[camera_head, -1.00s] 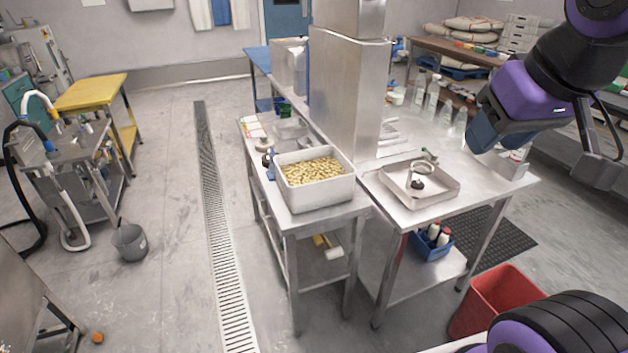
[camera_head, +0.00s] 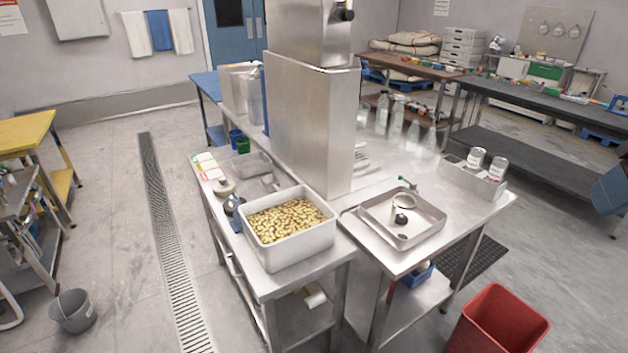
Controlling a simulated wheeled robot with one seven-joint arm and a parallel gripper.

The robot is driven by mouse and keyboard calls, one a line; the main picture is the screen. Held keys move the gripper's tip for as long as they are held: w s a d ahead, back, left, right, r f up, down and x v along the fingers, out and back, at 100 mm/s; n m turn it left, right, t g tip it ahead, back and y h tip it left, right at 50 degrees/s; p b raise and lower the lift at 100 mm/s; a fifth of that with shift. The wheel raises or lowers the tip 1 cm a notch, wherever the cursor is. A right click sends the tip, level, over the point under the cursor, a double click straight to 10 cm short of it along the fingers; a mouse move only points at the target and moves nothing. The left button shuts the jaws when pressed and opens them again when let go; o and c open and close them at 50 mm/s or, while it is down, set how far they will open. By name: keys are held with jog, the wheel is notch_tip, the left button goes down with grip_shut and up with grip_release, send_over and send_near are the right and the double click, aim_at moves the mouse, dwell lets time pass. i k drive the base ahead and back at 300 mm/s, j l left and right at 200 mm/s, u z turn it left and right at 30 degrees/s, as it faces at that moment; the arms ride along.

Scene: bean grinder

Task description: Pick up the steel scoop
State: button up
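I cannot clearly make out the steel scoop. A small grey metal piece (camera_head: 268,183) lies on the left steel table, behind the white bin (camera_head: 290,257) of yellowish beans; it is too small to tell whether it is the scoop. A shallow steel tray (camera_head: 432,222) on the right table holds a ring-shaped item and a small black item.
A tall steel machine housing (camera_head: 312,130) stands behind the bin. Bottles (camera_head: 395,122) and a box of jars (camera_head: 470,182) stand on the right table. A red bin (camera_head: 500,325) is on the floor in front.

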aim_at(270, 183)
jog(key=j+z, duration=0.4)
jog(key=j, duration=0.55)
jog(key=j+z, duration=0.4)
jog(key=j, duration=0.55)
jog(key=i+j+z, duration=0.1)
jog(key=j+z, duration=0.25)
jog(key=j, duration=1)
jog(key=k+j+z, duration=0.1)
jog(key=j+z, duration=0.3)
jog(key=j, duration=0.95)
jog(key=j+u, duration=0.15)
jog(key=j, duration=0.7)
jog(key=i, duration=0.05)
